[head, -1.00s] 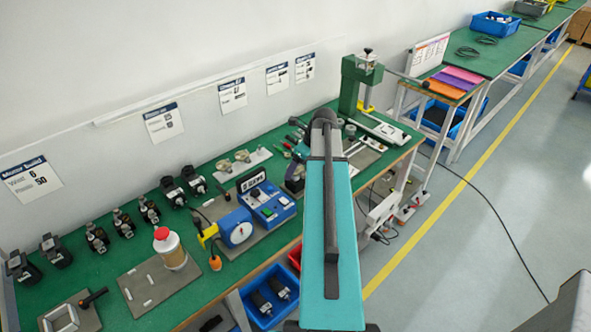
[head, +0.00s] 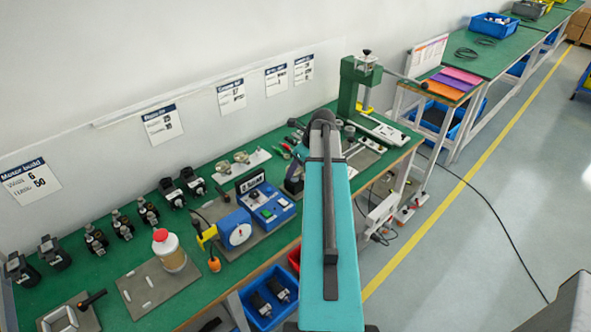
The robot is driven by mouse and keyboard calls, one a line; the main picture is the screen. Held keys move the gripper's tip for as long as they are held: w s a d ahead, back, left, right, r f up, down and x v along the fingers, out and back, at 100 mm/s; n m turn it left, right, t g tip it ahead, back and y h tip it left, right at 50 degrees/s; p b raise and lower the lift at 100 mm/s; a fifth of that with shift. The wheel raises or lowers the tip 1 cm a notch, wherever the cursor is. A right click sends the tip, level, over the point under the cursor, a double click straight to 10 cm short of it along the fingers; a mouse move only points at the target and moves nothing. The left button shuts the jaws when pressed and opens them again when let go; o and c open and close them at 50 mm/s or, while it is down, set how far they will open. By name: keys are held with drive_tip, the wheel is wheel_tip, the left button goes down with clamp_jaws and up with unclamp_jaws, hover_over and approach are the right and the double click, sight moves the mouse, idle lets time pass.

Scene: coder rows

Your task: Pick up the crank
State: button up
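No part is clearly recognisable as the crank. A dark handle-shaped piece (head: 92,299) lies by a grey plate at the lower left of the bench and may be it, but I cannot be sure. My teal arm reaches up the middle of the view, and its elbow covers part of the bench. My gripper cannot be made out; the far end of the arm is hidden behind its nearer link.
The green bench (head: 130,305) holds several dark motor parts along the wall, a bottle (head: 170,254), a blue tester (head: 268,204) and a green press (head: 354,88). Blue bins (head: 270,300) sit below its edge. The floor at right is open, with a cable (head: 490,205) across it.

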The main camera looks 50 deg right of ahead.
drive_tip(key=shift+r, duration=0.15)
drive_tip(key=shift+r+b, duration=0.7)
drive_tip(key=shift+r, duration=0.8)
drive_tip(key=s+d+r+b, duration=0.1)
drive_tip(key=s+d+b, duration=0.1)
drive_tip(key=s, duration=0.5)
drive_tip(key=s+d+b, duration=0.1)
drive_tip(key=s+d, duration=0.1)
drive_tip(key=s, duration=0.6)
drive_tip(key=shift+s+d+r+b, duration=0.15)
drive_tip(key=shift+d+r+b, duration=0.05)
drive_tip(key=shift+r+b, duration=0.15)
drive_tip(key=shift+r, duration=0.1)
